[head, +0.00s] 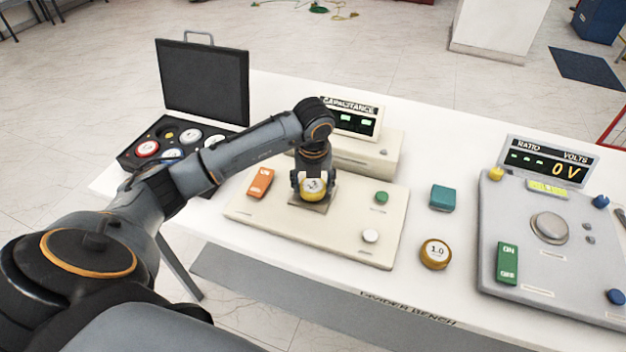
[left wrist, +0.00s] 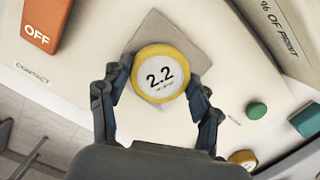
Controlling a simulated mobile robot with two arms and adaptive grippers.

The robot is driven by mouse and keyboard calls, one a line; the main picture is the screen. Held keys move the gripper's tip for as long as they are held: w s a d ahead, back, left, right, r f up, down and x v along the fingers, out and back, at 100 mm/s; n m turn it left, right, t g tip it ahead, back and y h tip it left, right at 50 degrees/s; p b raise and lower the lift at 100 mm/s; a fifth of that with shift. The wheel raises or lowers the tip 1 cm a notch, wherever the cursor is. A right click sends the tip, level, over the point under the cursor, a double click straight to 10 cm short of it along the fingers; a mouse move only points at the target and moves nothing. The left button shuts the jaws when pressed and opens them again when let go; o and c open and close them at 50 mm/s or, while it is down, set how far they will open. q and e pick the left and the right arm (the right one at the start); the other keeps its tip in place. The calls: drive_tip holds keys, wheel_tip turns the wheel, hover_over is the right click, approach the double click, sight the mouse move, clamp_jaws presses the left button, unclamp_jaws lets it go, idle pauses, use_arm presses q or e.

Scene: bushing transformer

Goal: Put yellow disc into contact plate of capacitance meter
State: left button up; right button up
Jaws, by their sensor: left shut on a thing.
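The yellow disc has a white top marked 2.2 in the left wrist view (left wrist: 160,74); it also shows in the head view (head: 313,187). My left gripper (head: 312,184) is shut on it, with a finger on each side. The disc is over the grey square contact plate (head: 309,206) on the cream board of the capacitance meter (head: 345,120). The plate also shows in the left wrist view (left wrist: 190,35). I cannot tell whether the disc touches the plate. My right gripper is not in view.
The cream board carries an orange switch (head: 261,182), a green button (head: 381,198) and a white knob (head: 370,236). A teal block (head: 442,197) and a gold 1.0 disc (head: 436,254) lie right of it. An open black case (head: 205,80) stands left; a grey ratio meter panel (head: 500,215) lies right.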

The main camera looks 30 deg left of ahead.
sight(313, 192)
use_arm(q)
drive_tip(key=shift+f, duration=0.2)
drive_tip(key=o, duration=1.4)
drive_tip(key=shift+r, duration=0.1)
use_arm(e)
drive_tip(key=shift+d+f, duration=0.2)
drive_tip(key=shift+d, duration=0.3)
use_arm(q)
drive_tip(key=shift+r, duration=0.4)
drive_tip(key=r+b, duration=0.1)
drive_tip(key=r, duration=0.2)
drive_tip(key=s+r+b, duration=0.1)
drive_tip(key=r, duration=0.3)
drive_tip(key=d+r, duration=0.1)
drive_tip(key=r, duration=0.3)
drive_tip(key=shift+s+r+b, duration=0.2)
drive_tip(key=shift+s+b, duration=0.05)
drive_tip(key=shift+b, duration=0.15)
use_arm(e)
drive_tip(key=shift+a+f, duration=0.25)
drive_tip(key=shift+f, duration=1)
